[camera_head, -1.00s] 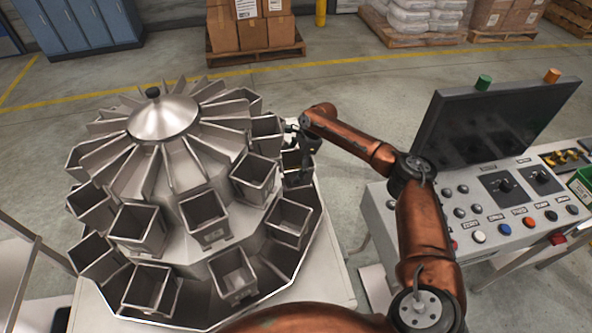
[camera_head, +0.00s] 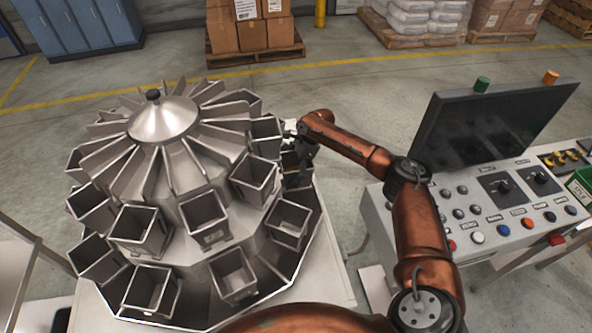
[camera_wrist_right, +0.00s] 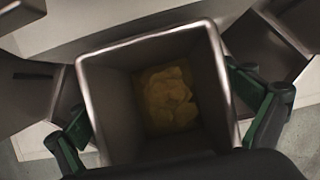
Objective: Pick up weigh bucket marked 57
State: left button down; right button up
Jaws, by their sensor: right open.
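In the right wrist view, a square, open-topped metal weigh bucket (camera_wrist_right: 112,100) holds yellowish, chip-like pieces at its bottom. The green-and-black fingers of my right gripper (camera_wrist_right: 165,120) are open, one on each side of this bucket. I cannot tell whether they touch its walls. In the head view, my right gripper (camera_head: 300,150) is at the right side of the multihead weigher (camera_head: 165,120), over a bucket that it partly hides. No number 57 is legible on any bucket. My left gripper is not in view.
Other weigh buckets (camera_head: 204,216) ring the weigher closely in two tiers, beside the gripper. A control console (camera_head: 480,215) with a dark screen (camera_head: 490,122) stands to the right, near my right arm. Cartons on a pallet (camera_head: 255,55) are at the back. Open floor lies between.

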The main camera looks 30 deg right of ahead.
jog(key=shift+f, duration=0.1)
dwell(0.4)
jog(key=shift+c, duration=0.4)
jog(key=c, duration=1.7)
